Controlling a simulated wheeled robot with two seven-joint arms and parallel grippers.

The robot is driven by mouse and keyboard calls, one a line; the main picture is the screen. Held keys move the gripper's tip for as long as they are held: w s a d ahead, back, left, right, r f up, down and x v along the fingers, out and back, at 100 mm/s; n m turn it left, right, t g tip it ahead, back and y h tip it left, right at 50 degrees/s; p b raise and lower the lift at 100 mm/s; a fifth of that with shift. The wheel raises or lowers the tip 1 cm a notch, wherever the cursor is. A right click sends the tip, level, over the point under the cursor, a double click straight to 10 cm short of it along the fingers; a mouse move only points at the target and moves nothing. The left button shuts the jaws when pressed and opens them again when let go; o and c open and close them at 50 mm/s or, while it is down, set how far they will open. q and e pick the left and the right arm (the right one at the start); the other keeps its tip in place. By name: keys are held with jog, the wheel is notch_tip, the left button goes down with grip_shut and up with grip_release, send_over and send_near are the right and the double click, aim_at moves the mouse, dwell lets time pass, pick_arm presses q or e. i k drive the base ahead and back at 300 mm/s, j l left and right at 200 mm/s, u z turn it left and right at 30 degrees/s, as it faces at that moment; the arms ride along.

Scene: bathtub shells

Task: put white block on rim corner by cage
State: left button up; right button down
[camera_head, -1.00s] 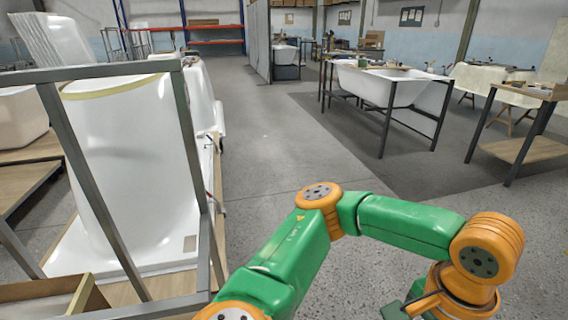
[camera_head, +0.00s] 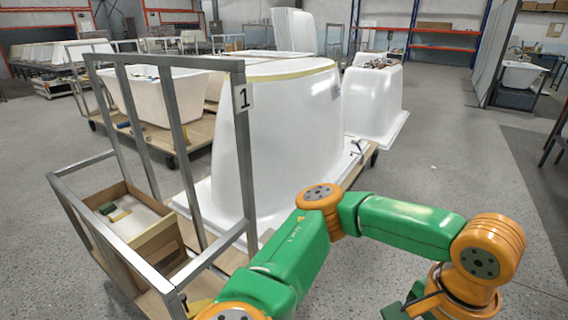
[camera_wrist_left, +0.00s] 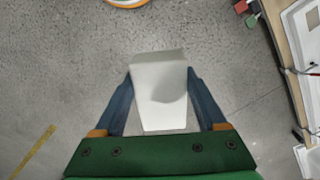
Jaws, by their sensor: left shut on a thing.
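My left gripper (camera_wrist_left: 160,80) is shut on a white block (camera_wrist_left: 160,105), with one blue finger on each side of it. The block is held over bare grey floor, apart from any surface below. The cage (camera_head: 178,100) is a grey metal frame with a "1" plate, at the left in the head view. Beside it a large white bathtub shell (camera_head: 290,120) stands on a wooden trolley. Its low rim (camera_head: 200,192) runs behind the cage bars, which partly hide the near corner.
A cardboard box (camera_head: 150,238) with small items sits inside the cage frame. A second white shell (camera_head: 372,100) stands behind. The floor (camera_head: 450,170) right of the trolley is clear. In the wrist view a wooden trolley edge (camera_wrist_left: 283,60) runs along the right.

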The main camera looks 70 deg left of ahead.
aim_at(264, 239)
jog(key=i+j+u, duration=0.2)
jog(key=i+u, duration=0.15)
jog(key=i, duration=0.2)
jog(key=i+u, duration=0.4)
jog(key=i, duration=0.15)
jog(key=i+l+u, duration=0.1)
jog(key=i+u, duration=0.25)
jog(key=i, duration=0.25)
jog(key=i+u, duration=0.6)
jog(key=u, duration=0.25)
jog(key=i+l+u, duration=0.1)
jog(key=i+u, duration=0.15)
jog(key=u, duration=0.15)
jog(key=i+l+u, duration=0.25)
jog(key=u, duration=0.15)
jog(key=i+l+u, duration=0.2)
jog(key=u, duration=0.2)
